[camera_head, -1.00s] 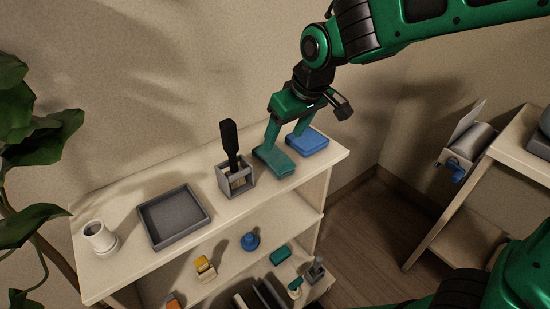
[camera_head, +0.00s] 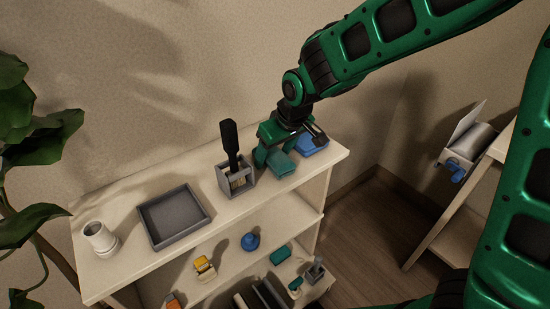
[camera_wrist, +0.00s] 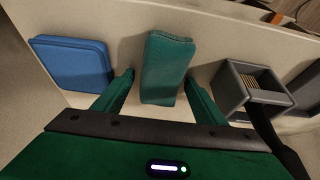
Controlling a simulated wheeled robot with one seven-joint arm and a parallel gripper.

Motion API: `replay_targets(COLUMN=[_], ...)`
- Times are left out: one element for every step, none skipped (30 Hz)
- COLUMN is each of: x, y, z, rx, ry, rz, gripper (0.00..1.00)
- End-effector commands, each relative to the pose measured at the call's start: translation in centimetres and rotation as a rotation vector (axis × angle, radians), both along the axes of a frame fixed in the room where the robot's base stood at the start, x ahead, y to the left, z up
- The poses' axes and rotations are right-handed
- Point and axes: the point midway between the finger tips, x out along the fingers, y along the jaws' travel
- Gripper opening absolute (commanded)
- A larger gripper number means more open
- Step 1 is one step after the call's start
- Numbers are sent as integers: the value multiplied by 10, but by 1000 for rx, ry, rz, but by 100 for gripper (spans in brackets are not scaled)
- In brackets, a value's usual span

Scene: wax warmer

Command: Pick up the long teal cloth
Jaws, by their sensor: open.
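The long teal cloth (camera_wrist: 166,68) lies folded on the shelf top. In the wrist view it sits between the two fingers of my open gripper (camera_wrist: 160,90), with a gap visible on each side. The head view also shows the teal cloth (camera_head: 281,165), partly covered by my gripper (camera_head: 274,157), which is low over it. I cannot tell whether the fingertips touch the shelf top.
A folded blue cloth (camera_wrist: 75,62) lies beside the teal one. On the other side stands a grey holder (camera_wrist: 250,84) with a black-handled tool (camera_head: 230,140). A grey tray (camera_head: 150,232) and a white cup (camera_head: 99,237) stand farther left.

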Motion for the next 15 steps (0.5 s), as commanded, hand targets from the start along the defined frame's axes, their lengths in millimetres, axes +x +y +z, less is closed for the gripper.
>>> replay_targets(x=[0, 0, 0, 0, 0, 0, 0, 0, 0, 0, 0, 0, 0, 0, 0], y=[0, 0, 0, 0, 0, 0, 0, 0, 0, 0, 0, 0, 0, 0, 0], z=[0, 0, 0, 0, 0, 0, 0, 0, 0, 0, 0, 0, 0, 0, 0], rx=[0, 0, 0, 0, 0, 0, 0, 0, 0, 0, 0, 0, 0, 0, 0], ry=[0, 0, 0, 0, 0, 0, 0, 0, 0, 0, 0, 0, 0, 0, 0], rz=[0, 0, 0, 0, 0, 0, 0, 0, 0, 0, 0, 0, -1, -1, 0], gripper=[65, 65, 65, 65, 60, 50, 43, 36, 27, 21, 21, 21, 21, 21, 21])
